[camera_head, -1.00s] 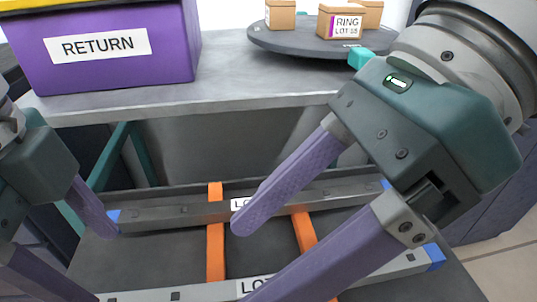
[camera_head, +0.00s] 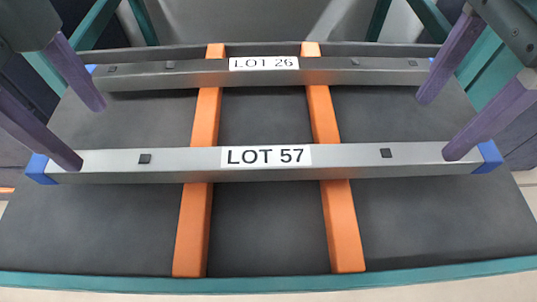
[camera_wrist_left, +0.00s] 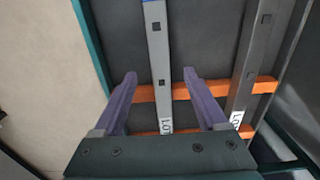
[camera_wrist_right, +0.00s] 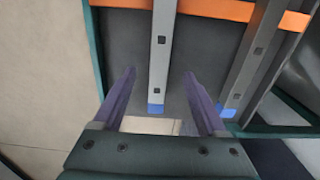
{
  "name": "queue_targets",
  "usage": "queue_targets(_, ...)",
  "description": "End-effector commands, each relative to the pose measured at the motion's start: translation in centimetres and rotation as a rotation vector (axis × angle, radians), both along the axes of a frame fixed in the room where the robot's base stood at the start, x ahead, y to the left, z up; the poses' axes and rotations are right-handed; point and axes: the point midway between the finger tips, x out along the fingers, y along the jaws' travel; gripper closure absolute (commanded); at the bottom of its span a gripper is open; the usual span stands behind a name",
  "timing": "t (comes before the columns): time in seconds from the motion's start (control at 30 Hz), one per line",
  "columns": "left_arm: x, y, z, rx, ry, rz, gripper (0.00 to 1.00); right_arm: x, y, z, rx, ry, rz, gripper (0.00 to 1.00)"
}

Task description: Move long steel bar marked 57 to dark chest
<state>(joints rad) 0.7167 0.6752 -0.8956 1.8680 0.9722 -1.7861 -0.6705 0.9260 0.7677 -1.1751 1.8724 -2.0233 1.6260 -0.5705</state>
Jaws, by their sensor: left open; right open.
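The long steel bar marked LOT 57 (camera_head: 340,158) lies across two orange rails, with blue end caps. My left gripper (camera_head: 92,137) is open near the bar's left end. In the left wrist view the bar (camera_wrist_left: 158,60) runs between its spread fingers (camera_wrist_left: 160,80). My right gripper (camera_head: 435,128) is open near the bar's right end. In the right wrist view the bar's blue end (camera_wrist_right: 155,108) shows between its fingers (camera_wrist_right: 160,75). Neither gripper touches the bar visibly; the height gap is unclear. The dark chest is not seen.
A second bar marked LOT 26 (camera_head: 340,72) lies parallel behind it on the same orange rails (camera_head: 342,225). A teal-edged frame (camera_head: 270,284) surrounds the dark bed (camera_head: 90,235). Teal posts (camera_head: 140,20) stand at the back.

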Motion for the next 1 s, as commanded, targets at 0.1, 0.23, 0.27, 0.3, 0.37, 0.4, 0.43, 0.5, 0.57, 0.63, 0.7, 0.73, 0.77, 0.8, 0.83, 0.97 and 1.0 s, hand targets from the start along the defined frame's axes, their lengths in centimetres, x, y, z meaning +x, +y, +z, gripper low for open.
queue_targets(0.1, -0.1, 0.0, -2.3, 0.001, 0.007, 0.003, 0.25, -0.1, 0.0, -2.3, -0.001, 0.006, -0.002, 0.25)
queue_targets(0.23, -0.1, 0.0, -4.5, 0.0, 0.006, 0.003, 0.25, -0.1, 0.0, -4.5, -0.001, 0.005, 0.0, 0.25)
queue_targets(0.27, -0.1, 0.0, -5.0, 0.0, 0.004, 0.002, 0.25, -0.1, 0.0, -5.0, 0.0, 0.005, -0.001, 0.25)
queue_targets(0.3, -0.1, 0.0, -5.5, 0.001, 0.004, 0.001, 0.25, -0.1, 0.0, -5.5, -0.001, 0.005, -0.001, 0.25)
queue_targets(0.37, -0.1, 0.0, -6.2, 0.0, 0.004, 0.002, 0.25, -0.1, 0.0, -6.2, 0.001, 0.003, -0.001, 0.25)
queue_targets(0.4, -0.1, 0.0, -6.6, 0.0, 0.003, 0.003, 0.25, -0.1, 0.0, -6.6, 0.0, 0.004, 0.0, 0.25)
queue_targets(0.43, -0.1, 0.0, -6.9, 0.0, 0.003, 0.002, 0.25, -0.1, 0.0, -6.9, 0.0, 0.004, 0.0, 0.25)
queue_targets(0.5, -0.1, 0.0, -7.3, 0.0, 0.002, 0.001, 0.25, -0.1, 0.0, -7.3, 0.001, 0.002, 0.0, 0.25)
queue_targets(0.57, 0.0, 0.0, -7.5, -0.001, 0.001, 0.001, 0.25, 0.0, 0.0, -7.5, 0.0, 0.001, 0.0, 0.25)
queue_targets(0.63, 0.0, 0.0, -7.6, -0.001, 0.001, 0.0, 0.25, 0.0, 0.0, -7.6, -0.001, 0.001, 0.0, 0.25)
queue_targets(0.7, 0.0, 0.0, -7.6, -0.001, 0.0, 0.0, 0.25, 0.0, 0.0, -7.6, 0.0, 0.001, 0.0, 0.25)
queue_targets(0.73, 0.0, 0.0, -7.6, -0.001, 0.0, 0.0, 0.25, 0.0, 0.0, -7.6, 0.0, 0.001, 0.0, 0.25)
queue_targets(0.77, 0.0, 0.0, -7.6, -0.001, 0.0, 0.0, 0.25, 0.0, 0.0, -7.6, 0.0, 0.001, 0.0, 0.25)
queue_targets(0.8, 0.0, 0.0, -7.6, -0.001, 0.0, 0.0, 0.25, 0.0, 0.0, -7.6, 0.0, 0.001, 0.0, 0.25)
queue_targets(0.83, 0.0, 0.0, -7.6, -0.001, 0.0, 0.0, 0.25, 0.0, 0.0, -7.6, 0.0, 0.001, 0.0, 0.25)
queue_targets(0.97, 0.0, 0.0, -7.6, -0.001, 0.001, 0.001, 0.37, 0.0, 0.0, -7.6, 0.0, 0.001, 0.0, 0.37)
queue_targets(1.0, 0.0, 0.0, -7.6, 0.0, 0.001, 0.001, 0.42, 0.0, 0.0, -7.6, 0.0, 0.001, 0.0, 0.42)
